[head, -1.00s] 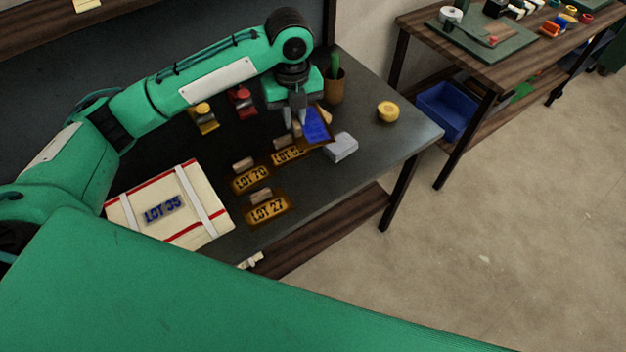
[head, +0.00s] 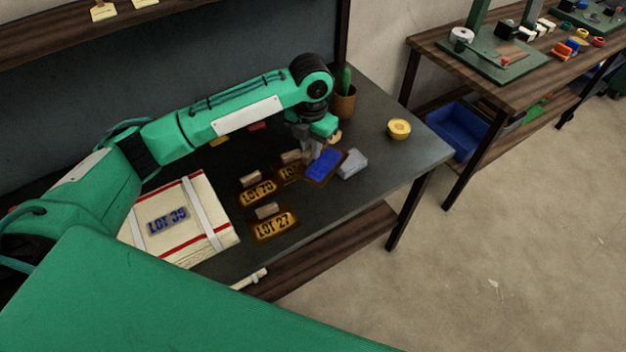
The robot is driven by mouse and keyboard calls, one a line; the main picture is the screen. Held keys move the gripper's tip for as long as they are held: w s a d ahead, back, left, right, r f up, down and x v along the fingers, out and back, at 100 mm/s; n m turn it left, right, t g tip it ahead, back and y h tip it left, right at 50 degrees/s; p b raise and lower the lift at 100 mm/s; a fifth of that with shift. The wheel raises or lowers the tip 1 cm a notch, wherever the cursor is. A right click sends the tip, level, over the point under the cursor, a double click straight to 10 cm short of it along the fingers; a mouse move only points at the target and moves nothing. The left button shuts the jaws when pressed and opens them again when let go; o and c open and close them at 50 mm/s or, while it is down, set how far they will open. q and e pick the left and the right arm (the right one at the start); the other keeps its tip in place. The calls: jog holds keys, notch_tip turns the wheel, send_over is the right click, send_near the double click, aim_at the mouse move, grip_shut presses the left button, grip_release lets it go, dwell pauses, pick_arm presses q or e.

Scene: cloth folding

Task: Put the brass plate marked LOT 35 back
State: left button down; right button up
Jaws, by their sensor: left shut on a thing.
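A brass-edged plate (head: 324,166) with a blue face is tilted at my left gripper (head: 313,150), which is shut on it near the back right of the dark table. Its lettering is not readable, and I cannot tell whether it touches the table. Brass plates marked LOT 70 (head: 259,193) and LOT 27 (head: 273,227), with wooden grips, lie to its left. A third brass plate (head: 289,173) is partly hidden by the blue-faced one. A white package (head: 200,190) with red stripes and pale straps bears a blue LOT 35 print. My right gripper is not in view.
A grey block (head: 352,164) sits right beside the blue-faced plate. A potted cactus (head: 343,103) stands behind, and a yellow round thing (head: 399,129) lies to the right. Bare table (head: 395,165) shows at the right. A wooden bench (head: 525,90) stands beyond.

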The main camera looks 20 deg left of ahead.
pick_arm(q)
notch_tip(320, 180, down, 9)
jog(key=shift+p, duration=0.55)
notch_tip(320, 180, down, 3)
jog(key=shift+f+p, duration=0.1)
jog(key=shift+p, duration=0.2)
jog(key=shift+f, duration=0.45)
jog(key=shift+f, duration=0.1)
jog(key=c, duration=1.4)
grip_release()
jog(key=shift+o, duration=0.2)
